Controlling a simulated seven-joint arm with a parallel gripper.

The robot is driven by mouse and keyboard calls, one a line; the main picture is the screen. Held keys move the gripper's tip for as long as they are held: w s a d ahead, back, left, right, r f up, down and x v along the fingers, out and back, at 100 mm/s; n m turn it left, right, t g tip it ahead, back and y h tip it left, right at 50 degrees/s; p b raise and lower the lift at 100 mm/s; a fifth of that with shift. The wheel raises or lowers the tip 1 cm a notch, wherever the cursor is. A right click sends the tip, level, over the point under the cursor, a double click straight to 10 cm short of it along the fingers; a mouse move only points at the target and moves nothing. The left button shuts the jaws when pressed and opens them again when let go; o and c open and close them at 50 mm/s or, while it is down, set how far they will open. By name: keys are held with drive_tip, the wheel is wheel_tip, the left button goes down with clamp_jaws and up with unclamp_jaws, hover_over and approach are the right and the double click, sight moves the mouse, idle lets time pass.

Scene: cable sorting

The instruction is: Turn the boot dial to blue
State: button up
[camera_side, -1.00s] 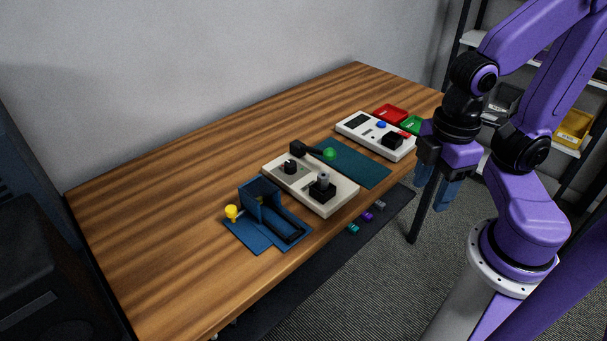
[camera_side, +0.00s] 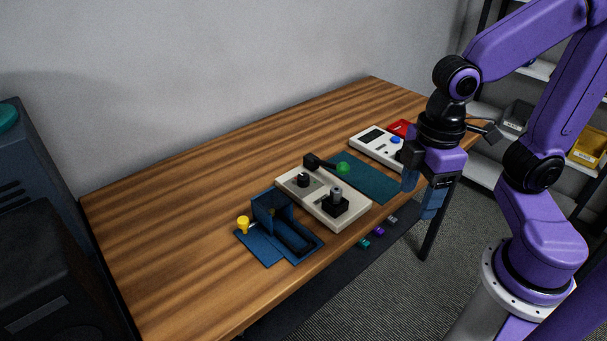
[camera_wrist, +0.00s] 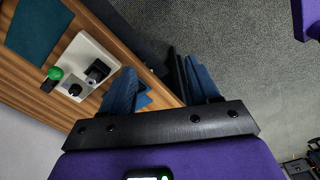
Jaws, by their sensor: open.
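A cream panel (camera_side: 290,184) lies mid-table. It carries a dark round knob (camera_side: 303,180), which looks like the boot dial, and a black block with a grey post (camera_side: 336,199). The dial's colour setting is too small to read. The wrist view shows the same panel (camera_wrist: 98,48) at upper left, with the knob (camera_wrist: 75,89) on it. My gripper (camera_side: 421,188) is open and empty, fingers down, by the table's front edge, right of the panel and apart from it. In the side view it hides part of the second cream panel.
A blue hinged fixture (camera_side: 284,233) with a yellow knob (camera_side: 243,223) stands left of the panel. The table's left part is clear.

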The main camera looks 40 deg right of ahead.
drive_tip(key=w+a+r, duration=0.2)
drive_tip(key=w+a, duration=0.1)
drive_tip(key=w, duration=0.8)
drive_tip(key=m, duration=0.1)
approach(303, 176)
drive_tip(key=shift+h, duration=0.3)
drive_tip(key=f, duration=0.9)
drive_tip(key=shift+a+f, duration=0.1)
drive_tip(key=shift+a, duration=0.1)
drive_tip(key=shift+c, duration=0.3)
drive_tip(key=c, duration=1)
